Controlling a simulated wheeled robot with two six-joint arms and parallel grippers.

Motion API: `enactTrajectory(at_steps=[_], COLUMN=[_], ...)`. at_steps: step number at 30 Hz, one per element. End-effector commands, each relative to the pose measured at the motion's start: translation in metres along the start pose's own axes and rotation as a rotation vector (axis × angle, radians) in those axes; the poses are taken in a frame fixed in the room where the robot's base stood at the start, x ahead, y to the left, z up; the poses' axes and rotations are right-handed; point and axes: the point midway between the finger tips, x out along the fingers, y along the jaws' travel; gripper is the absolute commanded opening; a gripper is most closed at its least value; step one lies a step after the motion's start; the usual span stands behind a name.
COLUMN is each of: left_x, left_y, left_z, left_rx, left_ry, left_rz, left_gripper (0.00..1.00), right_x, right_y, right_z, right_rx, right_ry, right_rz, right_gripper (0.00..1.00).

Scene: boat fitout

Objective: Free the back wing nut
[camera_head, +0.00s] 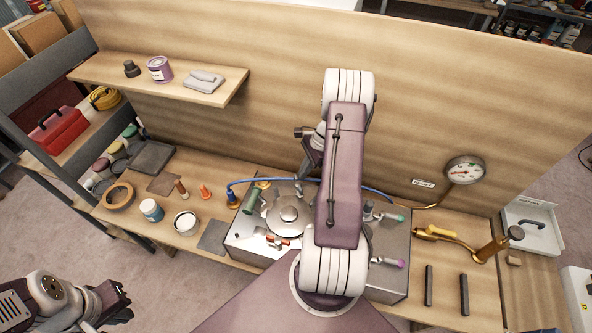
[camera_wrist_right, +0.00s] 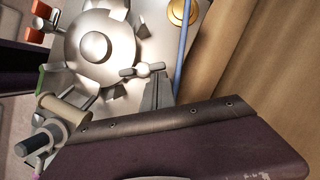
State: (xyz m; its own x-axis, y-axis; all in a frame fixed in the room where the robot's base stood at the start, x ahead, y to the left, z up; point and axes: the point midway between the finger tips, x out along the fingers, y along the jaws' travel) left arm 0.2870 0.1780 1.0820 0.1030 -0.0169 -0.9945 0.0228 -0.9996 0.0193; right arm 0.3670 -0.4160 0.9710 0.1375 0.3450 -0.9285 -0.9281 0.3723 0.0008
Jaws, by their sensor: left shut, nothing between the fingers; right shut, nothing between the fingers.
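A round silver lid (camera_head: 288,214) with a central knob sits on a metal box (camera_head: 398,245); the lid (camera_wrist_right: 97,45) also shows in the right wrist view. A silver wing nut (camera_wrist_right: 142,70) is at the lid's edge, beside the blue hose. My right gripper (camera_wrist_right: 158,80) is shut and empty, with its fingertips right at the wing nut; I cannot tell whether they touch. In the head view my right arm hides part of the box, and the right gripper (camera_head: 301,178) is over its back edge. My left gripper (camera_head: 128,302) is shut and empty at lower left, away from the bench.
A blue hose (camera_head: 240,182) runs behind the lid. A green-handled part (camera_head: 251,200) and red-ended parts (camera_head: 278,242) stand around it. A wooden panel rises close behind.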

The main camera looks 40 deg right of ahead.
Motion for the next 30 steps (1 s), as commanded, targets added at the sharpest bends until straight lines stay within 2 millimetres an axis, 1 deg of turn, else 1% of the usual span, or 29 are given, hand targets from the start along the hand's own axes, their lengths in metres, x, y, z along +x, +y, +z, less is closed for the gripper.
enactTrajectory(at_steps=[5,18,24,30], left_x=[-0.004,-0.004,-0.003,-0.003], left_y=[0.000,0.000,0.000,0.000], left_z=[0.000,0.000,0.000,0.000], left_rx=[0.000,0.000,0.000,0.000], left_ry=[0.000,0.000,0.000,0.000], left_rz=[0.000,0.000,0.000,0.000], left_gripper=[0.00,0.00,0.00,0.00], right_x=[-0.001,0.004,0.006,0.008], right_y=[-0.001,-0.009,-0.010,-0.011], right_z=[-0.002,0.009,0.015,0.019], right_rx=[-0.142,-0.526,-0.676,-0.785], right_ry=[0.000,0.000,0.000,0.000], right_rz=[0.057,0.211,0.270,0.314], right_gripper=[0.00,0.00,0.00,0.00])
